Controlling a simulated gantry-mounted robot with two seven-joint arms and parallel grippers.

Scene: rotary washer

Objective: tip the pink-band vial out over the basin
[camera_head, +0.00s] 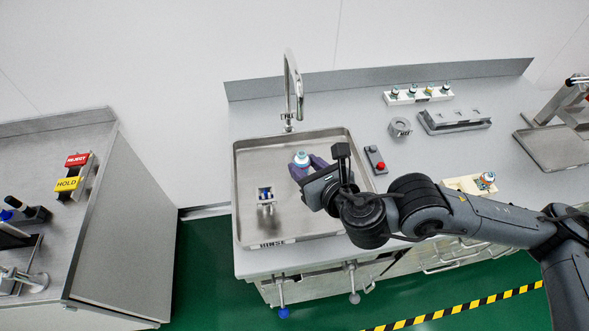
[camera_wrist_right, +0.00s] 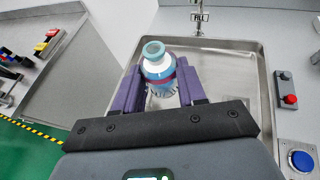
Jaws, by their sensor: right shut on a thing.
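The vial (camera_head: 302,159) is white and clear with a teal top, and my right gripper (camera_head: 306,170) is shut on it above the basin (camera_head: 246,215). In the right wrist view the vial (camera_wrist_right: 157,65) sits between the two purple fingers, with a pinkish band partly visible at finger level. It looks roughly upright, with its teal top facing up. I cannot tell whether the top is open. The steel basin (camera_wrist_right: 235,85) also shows in the wrist view, behind and to the right of the vial. My left gripper is not in view.
A tall faucet (camera_head: 292,85) stands behind the basin. A small fixture (camera_head: 266,197) is inside the basin at left. A red-button box (camera_head: 375,160) is right of it. A white rack (camera_head: 418,94) holds several vials at the back. A grey block (camera_head: 455,121) stands nearer.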

